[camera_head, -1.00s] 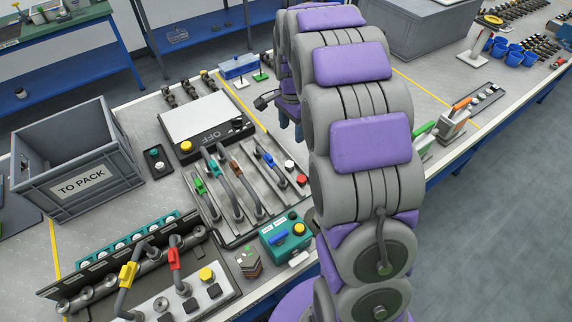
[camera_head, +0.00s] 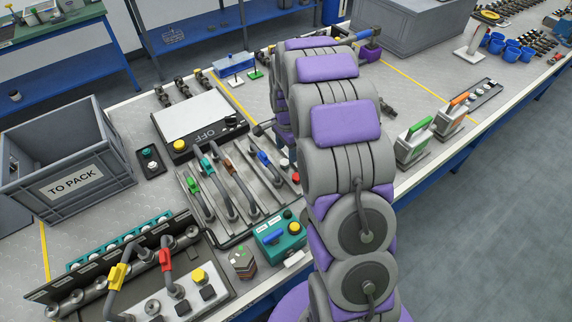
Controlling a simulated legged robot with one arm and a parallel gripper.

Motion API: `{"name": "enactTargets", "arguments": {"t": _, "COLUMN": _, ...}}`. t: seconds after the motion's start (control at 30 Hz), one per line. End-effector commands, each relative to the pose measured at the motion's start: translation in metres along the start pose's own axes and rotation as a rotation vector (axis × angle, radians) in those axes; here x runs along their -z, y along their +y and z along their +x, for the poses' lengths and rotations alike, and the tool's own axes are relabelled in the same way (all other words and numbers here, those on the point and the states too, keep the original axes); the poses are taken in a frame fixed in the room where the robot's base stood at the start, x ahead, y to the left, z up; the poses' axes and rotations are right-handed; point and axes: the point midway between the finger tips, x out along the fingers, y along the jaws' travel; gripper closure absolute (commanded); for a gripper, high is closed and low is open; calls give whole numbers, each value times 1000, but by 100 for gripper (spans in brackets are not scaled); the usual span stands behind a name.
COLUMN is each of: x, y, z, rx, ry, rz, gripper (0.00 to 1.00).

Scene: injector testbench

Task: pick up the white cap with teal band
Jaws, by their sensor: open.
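I cannot single out the white cap with teal band for certain. Small white round tops sit in a teal row (camera_head: 122,241) at the lower left, too small to show a band. A small black holder (camera_head: 149,162) beside the grey bin has a teal round piece and a white one. A dark tray (camera_head: 484,92) at the right also holds small whitish round pieces. My arm fills the middle and hides much of the table. Only a dark part of my gripper (camera_head: 263,127) shows left of the arm, near the control panel, with nothing visible in it.
A grey "TO PACK" bin (camera_head: 115,142) stands at the left. A panel marked OFF (camera_head: 196,125) and lever fixtures fill the near table. Green-handled (camera_head: 414,142) and orange-handled (camera_head: 450,116) clamps stand at the right. Bare table (camera_head: 425,85) lies beyond them.

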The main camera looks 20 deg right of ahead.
Motion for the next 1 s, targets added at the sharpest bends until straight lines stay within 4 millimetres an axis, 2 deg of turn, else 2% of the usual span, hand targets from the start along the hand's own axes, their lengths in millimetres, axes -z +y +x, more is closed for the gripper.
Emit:
{"name": "enactTargets", "arguments": {"t": 0.17, "x": -2, "y": 0, "z": 10, "rx": -2, "ry": 1, "rz": -1, "gripper": 38}}
{"name": "enactTargets", "arguments": {"t": 0.4, "x": 1, "y": -1, "z": 46, "rx": -3, "ry": 0, "rz": -2, "gripper": 38}}
{"name": "enactTargets", "arguments": {"t": 0.5, "x": 1, "y": 0, "z": 55, "rx": -3, "ry": -1, "rz": -1, "gripper": 38}}
{"name": "enactTargets", "arguments": {"t": 0.73, "x": 1, "y": -1, "z": 54, "rx": -1, "ry": 0, "rz": -1, "gripper": 38}}
{"name": "enactTargets", "arguments": {"t": 1.0, "x": 0, "y": -1, "z": 54, "rx": -1, "ry": 1, "rz": -1, "gripper": 64}}
